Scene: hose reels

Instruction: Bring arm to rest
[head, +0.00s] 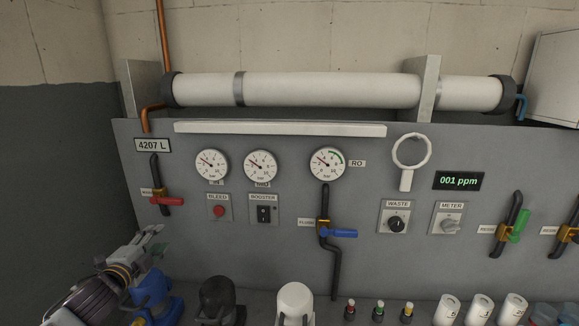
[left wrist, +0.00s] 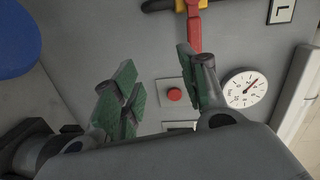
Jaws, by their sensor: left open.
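My left arm comes in at the lower left of the head view. Its gripper (head: 152,242) is in front of the grey panel, below the red-handled valve (head: 166,200), and apart from it in the picture. In the left wrist view the two green-padded fingers (left wrist: 158,84) are spread, with nothing between them but the panel behind. The red valve handle (left wrist: 194,28) shows above the right finger there. A red button (left wrist: 174,95) and a gauge (left wrist: 246,88) show behind the fingers. My right gripper is not in view.
The panel (head: 290,255) carries gauges, a blue-handled valve (head: 338,233), a green-handled valve (head: 519,225) and knobs. A long white cylinder (head: 330,90) lies above. Black (head: 217,298) and white (head: 295,302) rounded tops, small coloured-top vials and white cups line the bottom edge.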

